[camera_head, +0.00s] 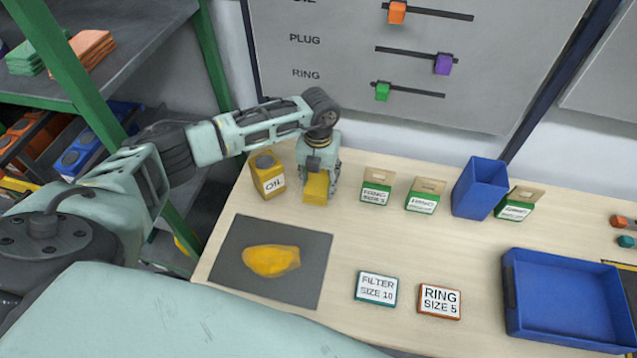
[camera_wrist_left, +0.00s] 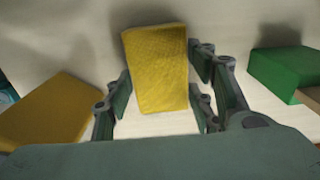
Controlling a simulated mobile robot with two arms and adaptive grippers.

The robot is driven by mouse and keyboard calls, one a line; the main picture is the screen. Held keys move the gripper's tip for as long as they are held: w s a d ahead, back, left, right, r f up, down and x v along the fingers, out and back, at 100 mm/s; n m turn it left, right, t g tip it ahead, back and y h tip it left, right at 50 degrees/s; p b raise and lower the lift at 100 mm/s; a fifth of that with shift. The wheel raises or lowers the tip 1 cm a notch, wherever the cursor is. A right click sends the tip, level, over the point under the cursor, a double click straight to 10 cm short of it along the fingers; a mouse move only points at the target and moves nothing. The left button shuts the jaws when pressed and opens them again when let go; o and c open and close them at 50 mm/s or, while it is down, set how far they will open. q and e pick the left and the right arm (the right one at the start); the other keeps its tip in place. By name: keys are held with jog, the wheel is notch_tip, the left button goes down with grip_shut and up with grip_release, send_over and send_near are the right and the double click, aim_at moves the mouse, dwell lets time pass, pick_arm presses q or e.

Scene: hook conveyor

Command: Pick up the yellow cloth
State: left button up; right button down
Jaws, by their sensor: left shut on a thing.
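The yellow cloth (camera_head: 316,187) is a small thick block at the back of the wooden table, just right of the yellow oil box. My left gripper (camera_head: 319,174) points down and is shut on it. In the left wrist view the cloth (camera_wrist_left: 157,70) is between the fingers of my left gripper (camera_wrist_left: 160,84) and extends beyond them. I cannot tell whether the cloth touches the table. My right gripper is not in view.
The oil box (camera_head: 268,176) stands close left of the gripper, and a green ring box (camera_head: 375,192) close right. A yellow patch (camera_head: 271,261) lies on a dark mat (camera_head: 313,283) in front. A blue bin (camera_head: 481,188) and blue tray (camera_head: 567,300) are farther right.

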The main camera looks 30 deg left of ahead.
aim_at(320, 184)
pick_arm(q)
jog(key=shift+r, duration=0.15)
jog(key=shift+w+r+b, duration=0.1)
jog(key=shift+r+b, duration=0.15)
jog(key=shift+b, duration=0.05)
jog(key=r, duration=0.1)
jog(key=r+b, duration=0.1)
jog(key=r, duration=0.1)
jog(key=shift+s+d+r+b, duration=0.25)
jog(key=shift+s+d+b, duration=0.05)
jog(key=shift+d+b, duration=0.1)
jog(key=s+d+r+b, duration=0.3)
jog(key=s+d+r, duration=0.3)
jog(key=s+d, duration=0.1)
jog(key=shift+d+r, duration=0.35)
jog(key=shift+d, duration=0.25)
